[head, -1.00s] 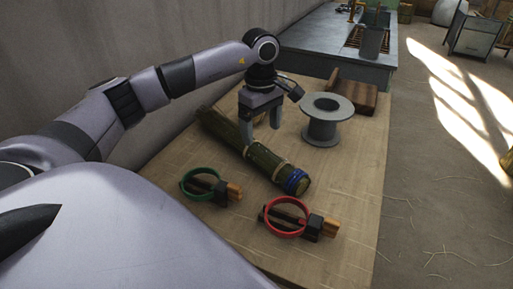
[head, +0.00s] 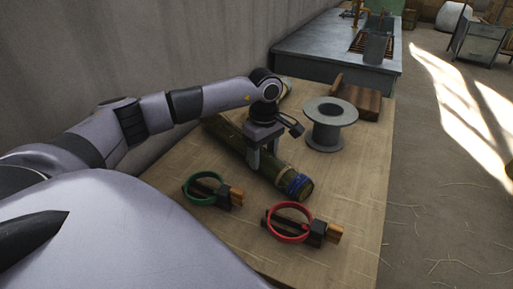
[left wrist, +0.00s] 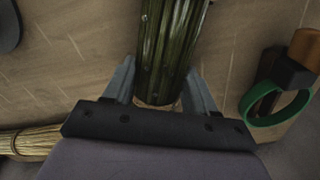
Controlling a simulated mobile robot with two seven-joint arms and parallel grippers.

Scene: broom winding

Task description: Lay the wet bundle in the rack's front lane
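A long dark green-brown bundle (head: 284,172) with a blue band at its near end lies slantwise on the wooden table; I take it for the wet bundle. My left gripper (head: 264,163) is over it, fingers pointing down on either side. In the left wrist view the bundle (left wrist: 170,45) lies between the fingers of this gripper (left wrist: 160,75), with a narrow gap at the left finger, so it looks open. My arm hides part of the bundle. A slatted rack (head: 359,44) stands on the far grey bench. My right gripper is not in view.
A grey spool (head: 329,135) and a brown wooden block (head: 360,101) stand beyond the bundle. A green ring (head: 187,190) and a red ring (head: 271,224) lie with clamp-like tools at the near side. A pale straw bundle (left wrist: 30,142) shows at left in the wrist view.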

